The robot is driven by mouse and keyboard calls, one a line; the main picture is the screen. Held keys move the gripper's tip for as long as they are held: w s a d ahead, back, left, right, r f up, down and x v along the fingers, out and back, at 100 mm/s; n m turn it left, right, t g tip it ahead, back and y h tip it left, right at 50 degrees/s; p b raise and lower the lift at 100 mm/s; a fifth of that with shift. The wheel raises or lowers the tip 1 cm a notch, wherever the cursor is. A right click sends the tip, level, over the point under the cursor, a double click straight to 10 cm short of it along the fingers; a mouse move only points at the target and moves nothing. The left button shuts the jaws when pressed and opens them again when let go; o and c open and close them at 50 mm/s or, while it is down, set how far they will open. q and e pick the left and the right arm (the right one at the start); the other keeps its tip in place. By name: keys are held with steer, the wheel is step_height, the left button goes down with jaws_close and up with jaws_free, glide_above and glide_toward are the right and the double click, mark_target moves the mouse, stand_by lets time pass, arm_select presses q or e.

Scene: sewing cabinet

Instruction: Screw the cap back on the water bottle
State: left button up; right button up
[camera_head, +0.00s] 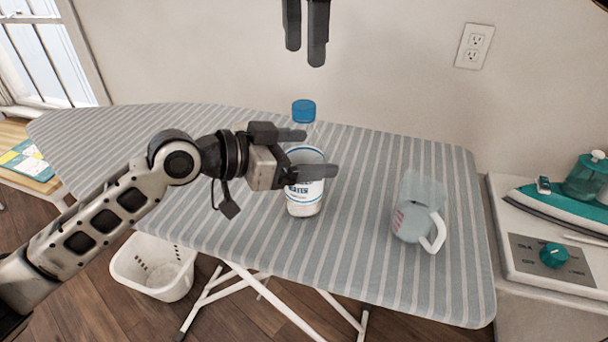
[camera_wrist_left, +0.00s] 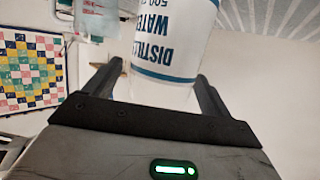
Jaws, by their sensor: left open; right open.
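The water bottle (camera_head: 304,203) stands upright on the striped ironing board, with a white lower part and blue lettering. Its label reads "DISTILLED WATER" in the left wrist view (camera_wrist_left: 180,45). My left gripper (camera_head: 321,153) is open, its two fingers on either side of the bottle. I cannot tell whether they touch it. The blue cap (camera_head: 304,109) shows above the bottle in the head view; I cannot tell whether it rests on the bottle's neck or apart from it. My right gripper (camera_head: 305,55) is open and empty, high above the cap.
A clear measuring jug (camera_head: 421,190) stands right of the bottle on the ironing board (camera_head: 365,265). A teal iron (camera_head: 560,207) is on a stand at the far right. A white basket (camera_head: 135,262) is on the floor. The board's left part is clear.

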mark_target(304, 105)
arm_select(q)
steer(key=shift+x, duration=0.9)
jaws_close()
arm_select(e)
steer(key=n, duration=1.2)
steer(key=shift+n, duration=0.3)
steer(key=n, duration=1.4)
steer(key=shift+f, duration=0.1)
steer(key=shift+f, duration=3.9)
